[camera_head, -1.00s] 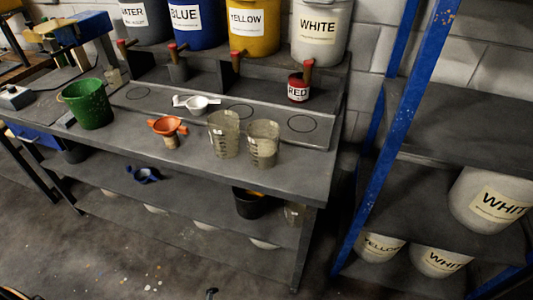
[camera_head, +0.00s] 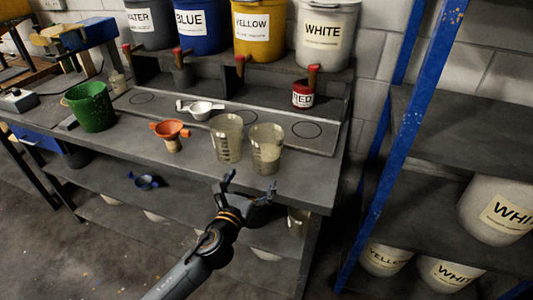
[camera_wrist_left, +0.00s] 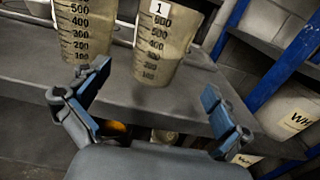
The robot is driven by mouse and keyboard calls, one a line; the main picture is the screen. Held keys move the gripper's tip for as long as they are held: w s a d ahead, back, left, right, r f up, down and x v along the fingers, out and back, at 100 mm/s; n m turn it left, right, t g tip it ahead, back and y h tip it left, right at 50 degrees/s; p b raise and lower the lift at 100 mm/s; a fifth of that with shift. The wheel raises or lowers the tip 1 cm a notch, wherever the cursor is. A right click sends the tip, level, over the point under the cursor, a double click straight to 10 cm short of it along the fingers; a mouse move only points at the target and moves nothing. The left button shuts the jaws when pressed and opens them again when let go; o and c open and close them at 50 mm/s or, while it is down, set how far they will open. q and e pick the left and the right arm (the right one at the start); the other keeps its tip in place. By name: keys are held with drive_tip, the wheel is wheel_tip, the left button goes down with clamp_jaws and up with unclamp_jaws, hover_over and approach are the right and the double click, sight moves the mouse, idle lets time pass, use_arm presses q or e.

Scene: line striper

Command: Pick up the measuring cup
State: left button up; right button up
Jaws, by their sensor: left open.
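Two clear measuring cups with dark scale marks stand upright side by side on the workbench. The left measuring cup (camera_head: 227,139) and the right measuring cup (camera_head: 266,150) are near the bench's front edge. In the left wrist view the left cup (camera_wrist_left: 84,30) is partly cut off, and the right cup (camera_wrist_left: 163,40) bears a "1" label. My left gripper (camera_head: 250,183) is open and empty, in front of the bench edge and short of the cups. Its two blue-padded fingers (camera_wrist_left: 155,92) are spread apart below the right cup in the wrist view. My right gripper is not in view.
An orange funnel (camera_head: 170,130), a white strainer-like piece (camera_head: 200,108) and a green bucket (camera_head: 91,107) stand to the left. A small red can (camera_head: 302,96) and labelled paint buckets (camera_head: 258,28) are behind. A blue shelf post (camera_head: 411,130) rises at right.

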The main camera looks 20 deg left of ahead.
sight(267, 151)
use_arm(q)
drive_tip(key=w, duration=1.1)
drive_tip(key=shift+w+d+f+p, duration=0.15)
drive_tip(key=shift+w+d+p, duration=0.05)
drive_tip(key=shift+w+p, duration=0.15)
drive_tip(key=shift+s, duration=0.1)
drive_tip(key=c, duration=1.4)
drive_tip(key=shift+c, duration=1.2)
drive_tip(key=shift+r, duration=0.3)
